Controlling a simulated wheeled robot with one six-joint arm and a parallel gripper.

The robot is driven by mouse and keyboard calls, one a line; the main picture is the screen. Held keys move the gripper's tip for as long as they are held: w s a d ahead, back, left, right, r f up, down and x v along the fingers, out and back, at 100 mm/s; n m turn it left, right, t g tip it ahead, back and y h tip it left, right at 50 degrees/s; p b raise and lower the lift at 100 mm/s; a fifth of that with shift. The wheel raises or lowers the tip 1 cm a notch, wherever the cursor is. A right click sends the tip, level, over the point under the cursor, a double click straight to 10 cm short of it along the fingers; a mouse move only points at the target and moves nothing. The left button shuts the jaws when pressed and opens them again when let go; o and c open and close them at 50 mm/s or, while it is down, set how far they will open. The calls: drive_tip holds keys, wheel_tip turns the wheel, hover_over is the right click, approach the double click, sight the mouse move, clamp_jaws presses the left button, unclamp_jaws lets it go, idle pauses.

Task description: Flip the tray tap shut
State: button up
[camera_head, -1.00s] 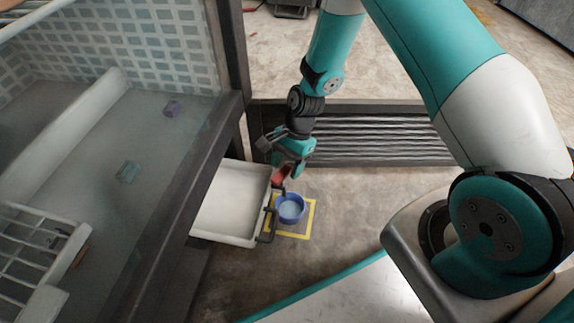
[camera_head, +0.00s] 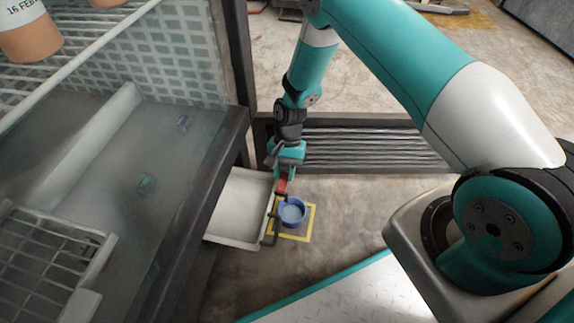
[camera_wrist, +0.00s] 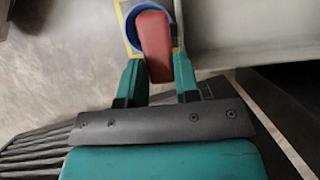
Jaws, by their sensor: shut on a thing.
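The white tray (camera_head: 236,207) juts from the freezer's lower front and looks empty. Its tap has a red lever (camera_head: 283,186) at the tray's right side, above the dark pipework (camera_head: 270,226). My gripper (camera_head: 283,179) reaches down from above and is shut on the red lever. In the wrist view the lever (camera_wrist: 153,38) stands between the two teal fingers of my gripper (camera_wrist: 157,68). A blue bucket (camera_head: 291,213) with pale contents stands below and beside the tap. The lever hides part of its rim in the wrist view.
Yellow floor marking (camera_head: 312,222) surrounds the bucket. A ribbed dark grille (camera_head: 370,147) lies behind my gripper. The freezer's dark frame (camera_head: 190,210) stands close on the left, with a wire basket (camera_head: 45,240) inside. The floor right of the bucket is clear.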

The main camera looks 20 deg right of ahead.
sight(284, 175)
drive_tip(key=shift+w, duration=0.1)
drive_tip(key=o, duration=0.9)
wheel_tip(284, 175, up, 20)
drive_tip(key=p, duration=0.9)
drive_tip(key=shift+r, duration=0.1)
